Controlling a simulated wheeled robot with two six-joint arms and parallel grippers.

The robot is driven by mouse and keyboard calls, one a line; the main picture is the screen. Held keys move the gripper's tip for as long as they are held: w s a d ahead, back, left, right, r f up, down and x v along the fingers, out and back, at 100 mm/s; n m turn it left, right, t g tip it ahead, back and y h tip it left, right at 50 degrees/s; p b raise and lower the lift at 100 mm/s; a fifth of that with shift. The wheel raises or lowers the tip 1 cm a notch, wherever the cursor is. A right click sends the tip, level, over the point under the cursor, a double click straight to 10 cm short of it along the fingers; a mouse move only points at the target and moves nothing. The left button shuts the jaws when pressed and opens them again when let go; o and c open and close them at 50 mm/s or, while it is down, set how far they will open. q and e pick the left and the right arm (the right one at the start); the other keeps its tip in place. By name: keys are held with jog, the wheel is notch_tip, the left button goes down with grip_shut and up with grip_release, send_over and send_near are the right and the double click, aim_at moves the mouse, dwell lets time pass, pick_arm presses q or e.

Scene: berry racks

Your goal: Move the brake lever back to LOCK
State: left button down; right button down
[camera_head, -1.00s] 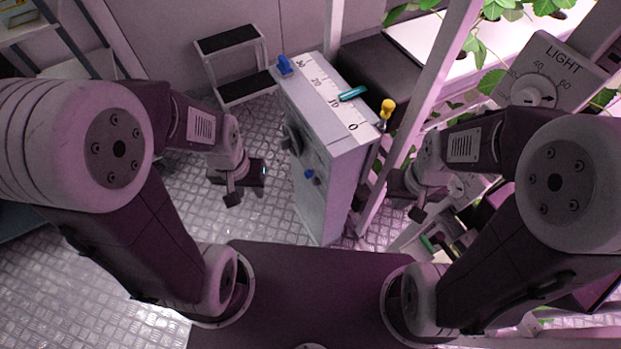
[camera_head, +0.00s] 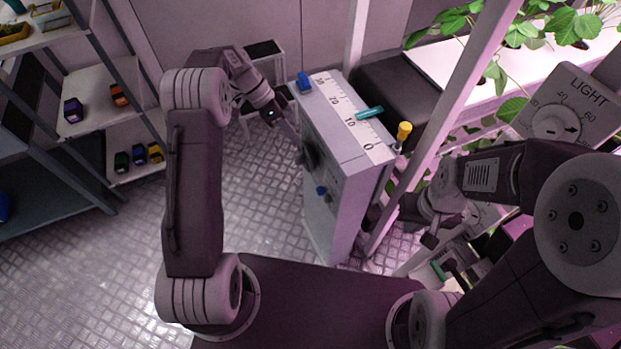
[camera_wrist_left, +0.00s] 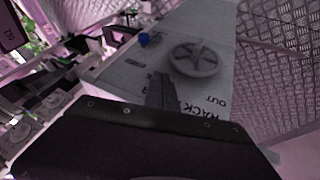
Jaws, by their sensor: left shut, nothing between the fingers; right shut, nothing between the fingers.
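A grey cabinet (camera_head: 343,165) stands in the middle of the head view. A small blue knob (camera_head: 321,190) sits on its side face, below a dark handwheel (camera_head: 308,155); it may be the brake lever. I can read no LOCK mark. In the left wrist view the handwheel (camera_wrist_left: 195,60) lies just beyond my left gripper (camera_wrist_left: 160,80), with the blue knob (camera_wrist_left: 144,39) left of it. My left gripper, by the cabinet's side in the head view (camera_head: 291,128), is shut and empty, apart from the knob. My right gripper (camera_head: 429,241) is shut and empty, right of the cabinet.
The cabinet top has a 0–30 scale (camera_head: 347,118), a blue block (camera_head: 304,81) and a teal pointer (camera_head: 369,112). A yellow-topped handle (camera_head: 403,132) stands beside it. A white post (camera_head: 432,130) rises at the right. Shelves (camera_head: 90,95) stand left; floor between is clear.

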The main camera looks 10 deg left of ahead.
pick_arm(q)
jog(key=shift+n+g, duration=0.3)
jog(key=shift+n, duration=0.1)
jog(key=f, duration=0.1)
jog(key=a+f, duration=0.1)
jog(key=s+f, duration=0.1)
jog(key=f, duration=0.1)
jog(key=shift+s+a, duration=0.1)
jog(key=shift+a, duration=0.3)
jog(key=s+d+f+p, duration=0.2)
jog(key=s+d+f, duration=0.2)
jog(key=d+f, duration=0.4)
jog(key=shift+s+f, duration=0.2)
jog(key=shift+f, duration=0.3)
